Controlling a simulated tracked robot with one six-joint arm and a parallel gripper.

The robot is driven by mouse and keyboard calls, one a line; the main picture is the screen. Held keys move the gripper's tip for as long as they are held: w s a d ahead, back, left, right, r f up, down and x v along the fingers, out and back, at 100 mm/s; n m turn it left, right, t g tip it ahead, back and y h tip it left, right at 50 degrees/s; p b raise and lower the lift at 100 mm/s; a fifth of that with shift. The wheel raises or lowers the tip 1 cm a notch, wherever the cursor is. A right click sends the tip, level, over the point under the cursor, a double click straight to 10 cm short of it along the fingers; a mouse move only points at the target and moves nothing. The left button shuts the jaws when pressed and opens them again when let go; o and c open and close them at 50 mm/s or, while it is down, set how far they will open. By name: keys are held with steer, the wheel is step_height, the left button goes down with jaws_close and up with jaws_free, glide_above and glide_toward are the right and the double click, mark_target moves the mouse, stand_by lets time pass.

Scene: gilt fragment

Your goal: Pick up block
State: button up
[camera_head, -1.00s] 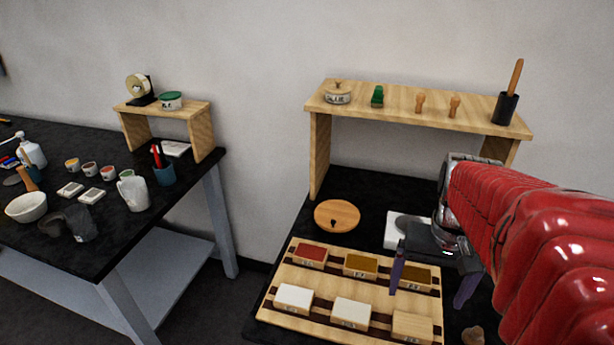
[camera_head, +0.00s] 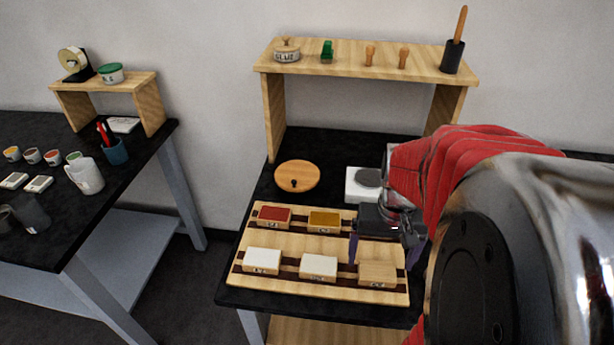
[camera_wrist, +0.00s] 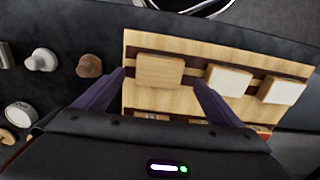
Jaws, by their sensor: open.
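Several small blocks sit in two rows on a wooden rack (camera_head: 330,247) with dark strips. In the head view the back row shows a red-topped block (camera_head: 273,215) and a mustard-topped block (camera_head: 324,221); my gripper hides the back right place. The front row holds two white-topped blocks, left (camera_head: 262,261) and middle (camera_head: 318,267), and a plain wooden block (camera_head: 378,273) at the right. My gripper (camera_head: 381,256) is open and empty above the right side of the rack. In the wrist view the plain block (camera_wrist: 160,70) lies between and beyond the purple fingertips (camera_wrist: 158,77).
A round wooden lid (camera_head: 297,176) and a white device (camera_head: 364,184) lie behind the rack. A wooden shelf (camera_head: 365,62) with small tools stands at the back. Another black table (camera_head: 70,205) with pots and cups is at the left. Small knobs (camera_wrist: 89,66) lie beside the rack.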

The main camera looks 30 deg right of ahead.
mark_target(377, 270)
steer(key=shift+w+f, duration=0.1)
steer(key=shift+f, duration=2.15)
steer(key=shift+c, duration=0.4)
steer(key=c, duration=1.1)
